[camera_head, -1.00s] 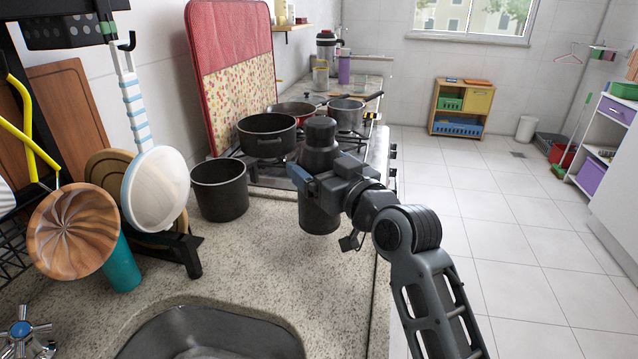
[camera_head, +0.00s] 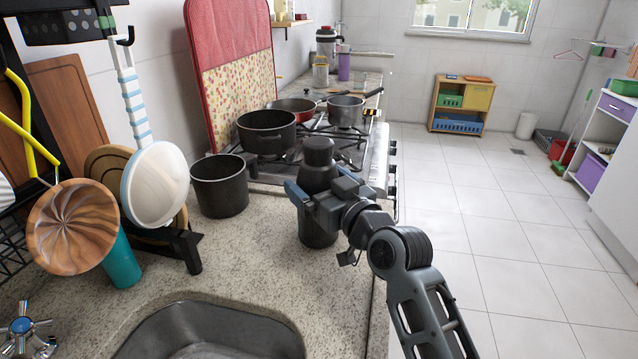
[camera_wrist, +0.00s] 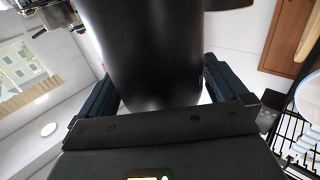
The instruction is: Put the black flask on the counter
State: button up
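The black flask (camera_head: 318,228) is upright at the counter's right side, in front of the stove. Its base looks on or very close to the speckled counter (camera_head: 250,265); contact is hard to judge. My gripper (camera_head: 312,190) reaches it from the right, with fingers on both sides of its middle. In the wrist view the dark flask (camera_wrist: 145,50) fills the space between my gripper's fingers (camera_wrist: 158,85), which appear to press on its sides. A small light gap shows near the palm on the right.
A black pot (camera_head: 219,186) stands left of the flask. Pots (camera_head: 266,132) sit on the stove (camera_head: 350,155) behind. The sink (camera_head: 215,330) is in front, and a dish rack with a wooden bowl (camera_head: 72,228) is at the left. Counter between sink and flask is clear.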

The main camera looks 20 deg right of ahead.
jog(key=shift+r, duration=0.15)
jog(key=s+d+b, duration=0.1)
jog(key=s+d, duration=0.1)
jog(key=s, duration=1)
jog(key=shift+b, duration=0.3)
